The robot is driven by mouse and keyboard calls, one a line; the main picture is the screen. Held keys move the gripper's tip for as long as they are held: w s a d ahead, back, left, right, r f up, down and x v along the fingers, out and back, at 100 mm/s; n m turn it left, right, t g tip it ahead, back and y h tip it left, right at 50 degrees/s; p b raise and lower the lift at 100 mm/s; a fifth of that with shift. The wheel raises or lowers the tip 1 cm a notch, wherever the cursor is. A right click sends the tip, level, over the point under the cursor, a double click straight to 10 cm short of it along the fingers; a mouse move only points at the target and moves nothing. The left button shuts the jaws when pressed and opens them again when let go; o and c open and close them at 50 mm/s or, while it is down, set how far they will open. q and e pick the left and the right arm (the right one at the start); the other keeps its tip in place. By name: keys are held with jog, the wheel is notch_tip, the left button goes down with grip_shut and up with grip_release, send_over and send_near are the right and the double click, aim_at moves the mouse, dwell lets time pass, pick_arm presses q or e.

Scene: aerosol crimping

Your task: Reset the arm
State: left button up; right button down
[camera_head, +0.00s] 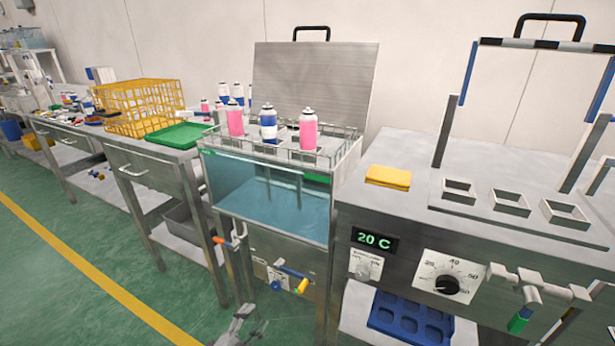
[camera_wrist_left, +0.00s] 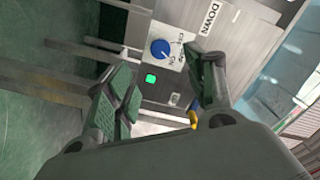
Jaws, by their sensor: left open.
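My left gripper (camera_head: 243,325) is low at the bottom edge of the head view, in front of the water-bath cabinet and below its front panel. In the left wrist view the two fingers of this gripper (camera_wrist_left: 166,75) are spread apart, with nothing between them. Beyond them is a steel panel with a blue knob (camera_wrist_left: 161,49), a lit green button (camera_wrist_left: 151,78) and a "DOWN" label (camera_wrist_left: 212,17). My right gripper is in neither view.
A glass-fronted water bath (camera_head: 265,190) carries pink and blue-white cans (camera_head: 268,124) in its top rack. To its right is a steel machine with a "20 C" display (camera_head: 374,241) and a yellow cloth (camera_head: 388,177). A yellow basket (camera_head: 140,100) and green tray (camera_head: 180,135) are left. Green floor is open at lower left.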

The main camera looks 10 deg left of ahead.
pick_arm(q)
jog(key=s+a+r+n+g+y, duration=0.1)
jog(key=a+r+n+g+y, duration=0.3)
jog(key=n+y, duration=0.45)
jog(key=s+d+r+n+g+h, duration=0.1)
jog(key=s+g, duration=0.3)
jog(key=s, duration=0.5)
jog(key=s+d+r+n+g+h+p, duration=0.1)
jog(key=s+d+r+n+g, duration=0.2)
jog(key=s+g, duration=0.2)
jog(key=s, duration=0.3)
jog(key=shift+s+r+n+g, duration=0.2)
jog(key=shift+s+n+g, duration=0.1)
jog(key=shift+s+n, duration=0.1)
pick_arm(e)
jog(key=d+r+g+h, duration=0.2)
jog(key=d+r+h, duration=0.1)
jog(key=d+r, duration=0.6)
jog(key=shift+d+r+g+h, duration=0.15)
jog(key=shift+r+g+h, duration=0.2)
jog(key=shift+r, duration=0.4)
pick_arm(q)
jog(key=shift+w+f+h, duration=0.1)
jog(key=shift+h, duration=0.15)
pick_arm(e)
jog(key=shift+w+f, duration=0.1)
